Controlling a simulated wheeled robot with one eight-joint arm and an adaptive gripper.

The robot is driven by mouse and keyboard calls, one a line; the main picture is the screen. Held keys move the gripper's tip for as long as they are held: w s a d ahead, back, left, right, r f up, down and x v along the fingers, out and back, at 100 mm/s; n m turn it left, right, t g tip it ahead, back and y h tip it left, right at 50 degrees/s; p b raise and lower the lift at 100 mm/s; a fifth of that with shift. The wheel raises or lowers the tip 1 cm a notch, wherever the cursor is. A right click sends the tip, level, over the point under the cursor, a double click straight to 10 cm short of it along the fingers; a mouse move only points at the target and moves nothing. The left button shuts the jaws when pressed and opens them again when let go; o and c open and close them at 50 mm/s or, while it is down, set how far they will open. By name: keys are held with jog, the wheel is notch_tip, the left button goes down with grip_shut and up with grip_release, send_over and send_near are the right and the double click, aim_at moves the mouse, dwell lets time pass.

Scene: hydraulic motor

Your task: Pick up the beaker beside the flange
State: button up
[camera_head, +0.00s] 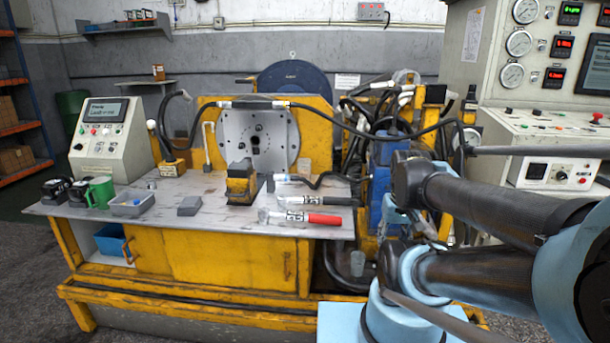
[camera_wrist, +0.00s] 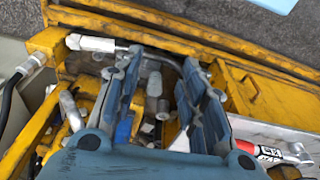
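In the head view a small, clear grey cup that looks like the beaker (camera_head: 357,262) stands low in the yellow frame, right of the bench cabinet. A large round grey flange plate (camera_head: 232,140) is mounted on the yellow upright at the back of the bench; I cannot tell whether it is the task's flange. In the wrist view my gripper (camera_wrist: 162,62) is open, with its two blue-grey fingers well apart. A small grey cylindrical thing (camera_wrist: 154,83) shows between them, apparently the beaker, below the fingers.
Yellow frame rails (camera_wrist: 95,22), hoses and a blue motor (camera_head: 381,180) crowd the space around my gripper.

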jog(key=o, duration=0.4)
jog(key=shift+s+a+r, duration=0.1)
jog(key=shift+s+r, duration=0.2)
jog(key=shift+r, duration=0.05)
jog(key=shift+o, duration=1)
jog(key=w+a+r+m+t+y, duration=0.1)
jog(key=w+a+r+m+y, duration=0.2)
jog(key=w, duration=0.7)
jog(key=a+m, duration=0.2)
jog(key=a, duration=0.1)
jog(key=shift+w+r+m, duration=0.15)
jog(key=shift+r+m, duration=0.25)
jog(key=m+t+y, duration=0.5)
jog(key=m+y, duration=0.3)
jog(key=m, duration=1.2)
send_over(310, 170)
jog(key=s+d, duration=0.8)
jog(key=d, duration=0.2)
jog(key=x, duration=1.2)
jog(key=shift+w+r, duration=0.1)
jog(key=shift+r, duration=0.05)
jog(key=shift+f+x, duration=0.2)
jog(key=shift+x, duration=1.15)
jog(key=shift+f+x, duration=0.15)
jog(key=shift+x, duration=1.25)
